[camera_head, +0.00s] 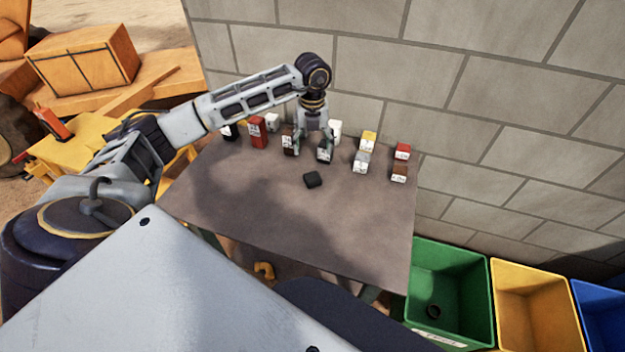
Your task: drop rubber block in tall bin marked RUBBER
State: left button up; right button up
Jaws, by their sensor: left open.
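My left gripper (312,153) hangs fingers-down from the arm, just behind the black block in the picture. Its fingers are apart. A dark block with a white label (324,156) shows by its right finger; I cannot tell whether they touch. A green bin (449,290) stands right of the table, with a white label on its front and a small dark ring inside. The label is too small to read. My right gripper is not in view.
Labelled blocks stand along the table's back, including a red one (257,132), a brown one (288,141) and a yellow-topped one (368,142). A yellow bin (537,310) and a blue bin (603,315) stand beyond the green bin. A block wall is behind. The table's front is clear.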

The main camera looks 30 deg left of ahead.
pick_arm(q)
jog(key=n, duration=0.4)
jog(key=shift+f, duration=0.15)
dwell(0.4)
send_over(313, 177)
jog(key=shift+w+a+f+p, duration=0.1)
jog(key=shift+f+p, duration=0.15)
jog(key=shift+f, duration=1.85)
jog(key=shift+w+a+f+p, duration=0.1)
jog(key=shift+f+p, duration=0.1)
jog(key=shift+f, duration=1.9)
jog(key=shift+f, duration=0.1)
jog(key=shift+s+f+p, duration=0.1)
jog(key=shift+f+p, duration=0.2)
jog(key=shift+f, duration=0.25)
jog(key=shift+f+p, duration=0.4)
jog(key=shift+f, duration=1.55)
jog(key=shift+d, duration=0.1)
